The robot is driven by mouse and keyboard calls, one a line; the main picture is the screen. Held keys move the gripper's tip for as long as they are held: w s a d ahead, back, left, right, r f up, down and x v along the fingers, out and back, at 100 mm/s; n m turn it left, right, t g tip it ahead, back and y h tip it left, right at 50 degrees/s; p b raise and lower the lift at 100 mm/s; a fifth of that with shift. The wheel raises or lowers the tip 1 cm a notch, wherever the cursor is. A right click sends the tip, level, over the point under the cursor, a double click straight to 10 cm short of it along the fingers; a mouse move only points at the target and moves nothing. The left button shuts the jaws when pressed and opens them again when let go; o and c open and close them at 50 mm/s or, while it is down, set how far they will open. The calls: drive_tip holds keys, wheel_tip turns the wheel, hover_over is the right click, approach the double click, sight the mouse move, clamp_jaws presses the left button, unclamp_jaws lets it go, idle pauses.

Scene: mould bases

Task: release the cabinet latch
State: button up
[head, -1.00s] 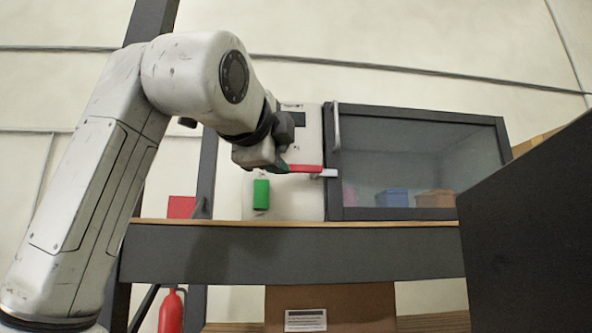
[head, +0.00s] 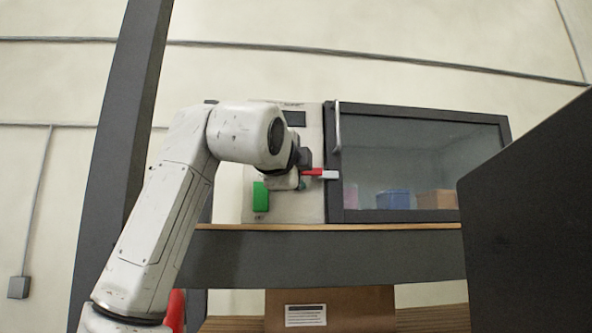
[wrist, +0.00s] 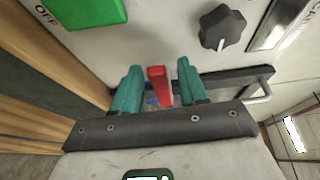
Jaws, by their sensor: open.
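The cabinet (head: 420,112) has a dark-framed glass door. The latch, a red lever (head: 312,172) with a white end, lies level across the left edge of that door. My gripper (head: 300,182) is at the lever's left part, in front of the pale control panel, and hides some of it. In the wrist view the red lever (wrist: 160,88) stands between my two teal fingers (wrist: 159,90), with a gap on each side. My gripper is open and holds nothing. The door appears shut.
The panel carries a green switch (head: 260,196), marked OFF in the wrist view, and a black knob (wrist: 221,27). A door handle (head: 337,128) stands out. Bins (head: 392,200) show behind the glass. A large dark panel (head: 535,225) blocks the right foreground.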

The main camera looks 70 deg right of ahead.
clamp_jaws()
